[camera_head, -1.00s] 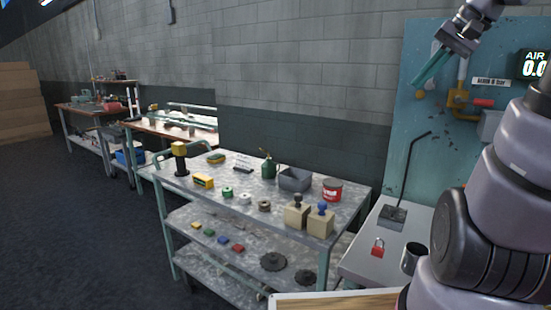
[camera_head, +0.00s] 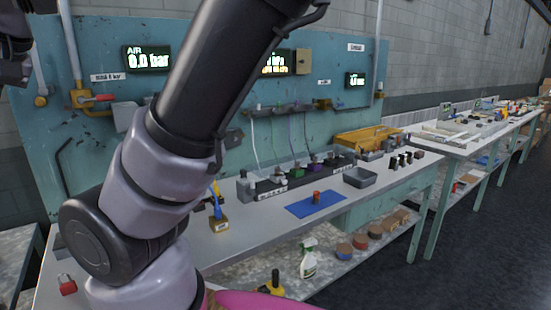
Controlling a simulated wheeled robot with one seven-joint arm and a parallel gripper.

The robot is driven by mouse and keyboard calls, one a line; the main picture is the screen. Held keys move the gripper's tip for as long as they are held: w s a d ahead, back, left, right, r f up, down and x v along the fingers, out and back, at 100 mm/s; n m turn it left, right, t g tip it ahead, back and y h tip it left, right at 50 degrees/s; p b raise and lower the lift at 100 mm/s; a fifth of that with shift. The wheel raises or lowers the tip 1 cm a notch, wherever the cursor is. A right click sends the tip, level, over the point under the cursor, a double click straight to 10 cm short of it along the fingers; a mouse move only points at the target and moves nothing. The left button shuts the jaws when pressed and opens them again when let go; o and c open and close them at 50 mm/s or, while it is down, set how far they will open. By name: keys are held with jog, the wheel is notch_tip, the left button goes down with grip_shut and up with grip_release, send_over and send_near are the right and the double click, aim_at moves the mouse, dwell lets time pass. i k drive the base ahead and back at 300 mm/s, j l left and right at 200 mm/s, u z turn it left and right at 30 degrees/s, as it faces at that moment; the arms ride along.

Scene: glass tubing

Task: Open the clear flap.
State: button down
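I cannot make out a clear flap in this view. The teal panel (camera_head: 330,70) stands behind the workbench (camera_head: 250,235) and carries gauges, pipes and valves. My arm crosses the left half of the view and hides part of the panel and bench. A dark piece of my arm shows at the upper left edge. My gripper's fingers are not in view.
A blue mat (camera_head: 300,209) with a small orange-brown part, a grey tray (camera_head: 361,177) and a yellow tray (camera_head: 365,137) are on the bench. A red padlock (camera_head: 67,285) lies at lower left. A spray bottle (camera_head: 309,259) stands below. Dark floor at right is clear.

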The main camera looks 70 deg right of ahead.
aim_at(312, 156)
jog(key=z, duration=2.65)
jog(key=i+l+u, duration=0.1)
jog(key=i+l, duration=0.15)
jog(key=i+l+u, duration=0.15)
jog(key=l, duration=0.25)
jog(key=i+l+u, duration=0.1)
jog(key=i+l, duration=0.15)
jog(key=l, duration=0.1)
